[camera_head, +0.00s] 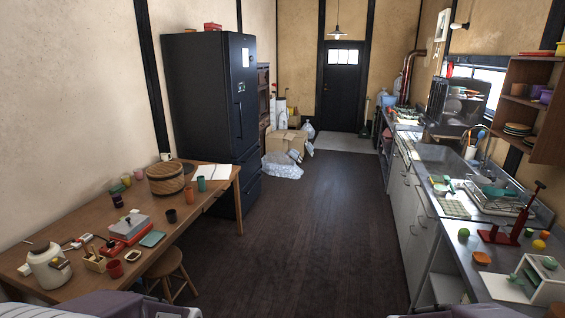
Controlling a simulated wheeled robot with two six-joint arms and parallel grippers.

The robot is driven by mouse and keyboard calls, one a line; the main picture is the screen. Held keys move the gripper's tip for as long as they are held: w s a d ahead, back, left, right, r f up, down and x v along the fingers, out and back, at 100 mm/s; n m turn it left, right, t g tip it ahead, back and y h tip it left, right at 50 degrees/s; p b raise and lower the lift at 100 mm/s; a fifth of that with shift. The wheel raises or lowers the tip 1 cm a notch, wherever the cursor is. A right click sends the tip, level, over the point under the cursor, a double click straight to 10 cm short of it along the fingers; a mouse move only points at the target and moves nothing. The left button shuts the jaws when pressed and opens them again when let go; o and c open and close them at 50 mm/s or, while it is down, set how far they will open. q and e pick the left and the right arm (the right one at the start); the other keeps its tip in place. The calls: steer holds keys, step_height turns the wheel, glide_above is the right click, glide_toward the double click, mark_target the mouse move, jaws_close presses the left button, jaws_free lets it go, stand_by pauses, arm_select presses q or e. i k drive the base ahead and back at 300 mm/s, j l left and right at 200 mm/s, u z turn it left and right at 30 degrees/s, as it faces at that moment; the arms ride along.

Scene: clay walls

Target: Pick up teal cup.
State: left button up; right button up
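A teal cup (201,184) stands upright on the wooden table (205,208) at the left. It is near the table's far right end, in front of an open white book or paper (210,172) and to the right of a round wooden lidded container (166,179). Nothing touches the cup that I can see. Neither of my grippers is in view.
A wooden stool (168,270) stands by the table's front edge. A black fridge (212,110) is behind. The middle floor is clear.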

mark_target(201, 182)
steer(key=i+u, duration=0.1)
steer(key=i, duration=0.45)
steer(key=i+u, duration=0.1)
steer(key=i, duration=0.45)
steer(key=i+l+u, duration=0.1)
steer(key=i, duration=0.45)
steer(key=i+l+u, duration=0.1)
steer(key=i, duration=0.4)
steer(key=i+u, duration=0.3)
steer(key=u, duration=0.15)
steer(key=i+l+u, duration=0.25)
steer(key=u, duration=0.2)
steer(key=i+l+u, duration=0.3)
steer(key=u, duration=0.15)
steer(key=i+l+u, duration=0.2)
steer(key=l+u, duration=0.25)
steer(key=i+l+u, duration=0.15)
steer(key=u, duration=0.3)
steer(key=i+l+u, duration=0.2)
steer(key=l+u, duration=0.15)
steer(key=l, duration=0.2)
steer(key=k, duration=0.05)
